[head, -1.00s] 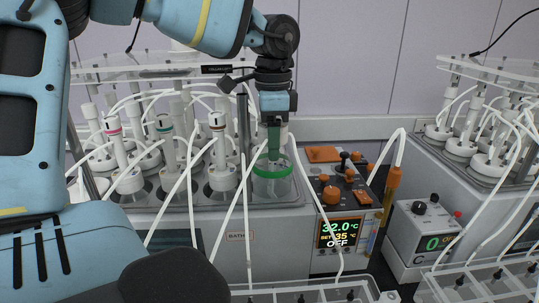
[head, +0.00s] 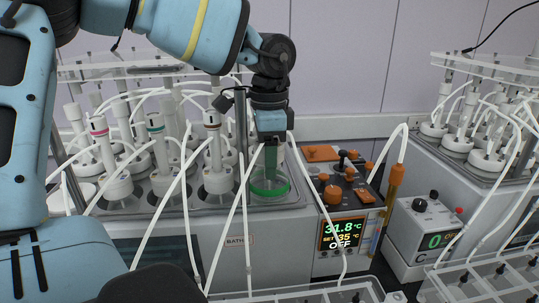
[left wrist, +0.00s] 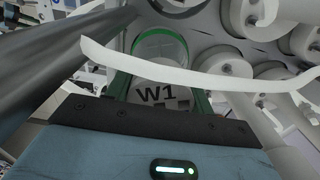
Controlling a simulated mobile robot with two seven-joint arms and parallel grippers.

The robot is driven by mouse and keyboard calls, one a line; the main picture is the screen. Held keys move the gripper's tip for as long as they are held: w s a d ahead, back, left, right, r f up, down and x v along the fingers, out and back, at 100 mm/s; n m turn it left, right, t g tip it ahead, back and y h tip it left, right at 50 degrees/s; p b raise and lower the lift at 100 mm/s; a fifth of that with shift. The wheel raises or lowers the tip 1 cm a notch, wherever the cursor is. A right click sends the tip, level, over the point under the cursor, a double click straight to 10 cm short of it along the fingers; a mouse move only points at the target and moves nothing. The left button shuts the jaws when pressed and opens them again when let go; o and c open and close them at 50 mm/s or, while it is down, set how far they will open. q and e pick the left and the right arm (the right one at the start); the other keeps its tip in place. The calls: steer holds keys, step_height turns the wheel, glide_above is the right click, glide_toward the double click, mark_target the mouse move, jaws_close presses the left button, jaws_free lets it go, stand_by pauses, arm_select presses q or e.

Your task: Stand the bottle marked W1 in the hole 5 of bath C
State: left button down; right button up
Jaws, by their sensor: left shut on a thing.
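The bottle marked W1 (head: 270,182) is a clear bottle with a green ring, at the front right corner of the near bath (head: 180,222). Its black W1 mark (left wrist: 163,94) shows in the left wrist view. My left gripper (head: 270,165) points down and is shut on the bottle from above. The bottle appears upright, with its lower part hidden behind the bath's rim; I cannot tell whether it rests on the bottom. The plate on the bath reads BATH, but its letter is unclear. My right gripper is not in view.
Several bottles with white caps (head: 217,180) and tubes stand left of W1. Pale tubes (head: 240,215) cross in front of the bath. A metal post (head: 241,125) rises close beside my gripper. A control unit (head: 340,210) with orange knobs stands to the right.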

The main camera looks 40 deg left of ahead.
arm_select(q)
steer(key=shift+f, duration=0.25)
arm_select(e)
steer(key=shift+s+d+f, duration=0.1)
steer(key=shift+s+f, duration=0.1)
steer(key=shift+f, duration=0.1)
arm_select(q)
steer(key=c, duration=0.6)
jaws_free()
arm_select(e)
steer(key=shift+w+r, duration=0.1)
arm_select(q)
steer(key=shift+o, duration=0.2)
steer(key=shift+r, duration=0.65)
step_height(320, 180, up, 12)
steer(key=shift+b, duration=0.45)
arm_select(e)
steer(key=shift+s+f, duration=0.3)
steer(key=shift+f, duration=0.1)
